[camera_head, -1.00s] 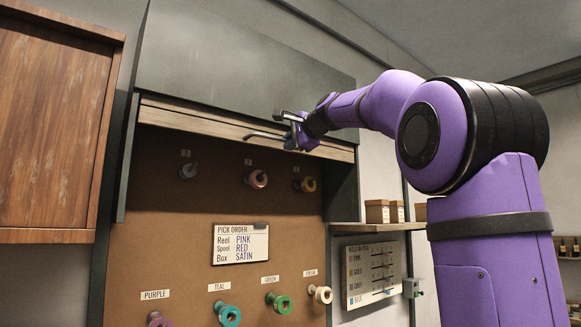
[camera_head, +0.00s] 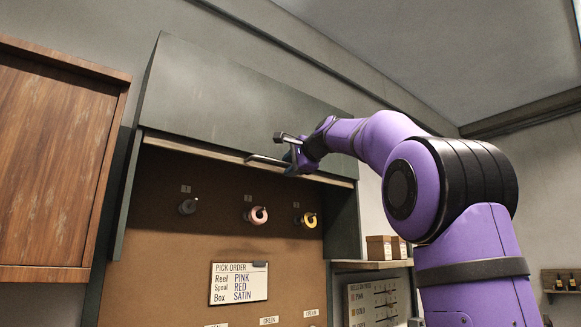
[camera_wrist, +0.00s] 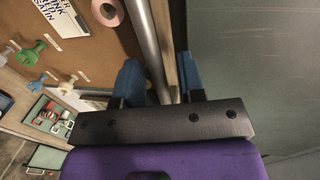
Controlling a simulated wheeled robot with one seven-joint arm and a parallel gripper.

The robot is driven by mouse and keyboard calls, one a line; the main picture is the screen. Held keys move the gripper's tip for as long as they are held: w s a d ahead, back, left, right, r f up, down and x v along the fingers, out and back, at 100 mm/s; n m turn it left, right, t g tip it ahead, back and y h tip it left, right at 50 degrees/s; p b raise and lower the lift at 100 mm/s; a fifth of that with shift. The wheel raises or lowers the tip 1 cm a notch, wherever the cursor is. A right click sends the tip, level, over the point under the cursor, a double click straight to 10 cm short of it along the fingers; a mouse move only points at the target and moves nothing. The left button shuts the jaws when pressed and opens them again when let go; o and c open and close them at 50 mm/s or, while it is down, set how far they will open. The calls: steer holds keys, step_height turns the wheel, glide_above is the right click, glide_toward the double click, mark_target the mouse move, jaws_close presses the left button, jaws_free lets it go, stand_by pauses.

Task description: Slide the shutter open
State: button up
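The shutter (camera_head: 240,159) shows as a thin pale wooden strip under the grey-green cabinet header (camera_head: 235,85); the board below is uncovered. Its grey bar handle (camera_head: 264,160) runs along the front and passes between my fingers in the wrist view (camera_wrist: 146,35). My gripper (camera_head: 291,151) is at the handle, right of the opening's middle. In the wrist view its two blue fingers (camera_wrist: 163,82) stand apart on either side of the bar.
Reels hang on the brown board (camera_head: 170,245) with a pick order card (camera_head: 239,282). A wooden wall cabinet (camera_head: 55,160) is at left. A shelf (camera_head: 372,264) with small boxes is at right, under my arm.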

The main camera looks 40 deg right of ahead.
steer(key=shift+s, duration=0.1)
steer(key=v, duration=1)
steer(key=shift+s, duration=0.25)
stand_by(0.3)
steer(key=s+a+f+n+g, duration=0.2)
steer(key=s+a+f+n, duration=0.15)
steer(key=f, duration=0.45)
steer(key=s+a+f+n+g+y, duration=0.15)
steer(key=a+f, duration=0.25)
steer(key=f, duration=0.4)
steer(key=s+a+f+n+g+h, duration=0.1)
steer(key=s+a+f+n+g, duration=0.2)
steer(key=f, duration=0.6)
steer(key=s+a+f+n+g, duration=0.1)
steer(key=s+a+f+n, duration=0.1)
steer(key=s+f, duration=0.3)
steer(key=s+a+f+n+g, duration=0.1)
steer(key=s+a+f+n, duration=0.2)
steer(key=f, duration=0.9)
steer(key=s+a+f+n+g+h, duration=0.1)
steer(key=s+a+f+n+g, duration=0.1)
steer(key=s+f+n, duration=0.2)
steer(key=s+f, duration=0.3)
steer(key=f, duration=0.2)
steer(key=shift+s+a+n, duration=0.25)
steer(key=shift+s+n, duration=0.05)
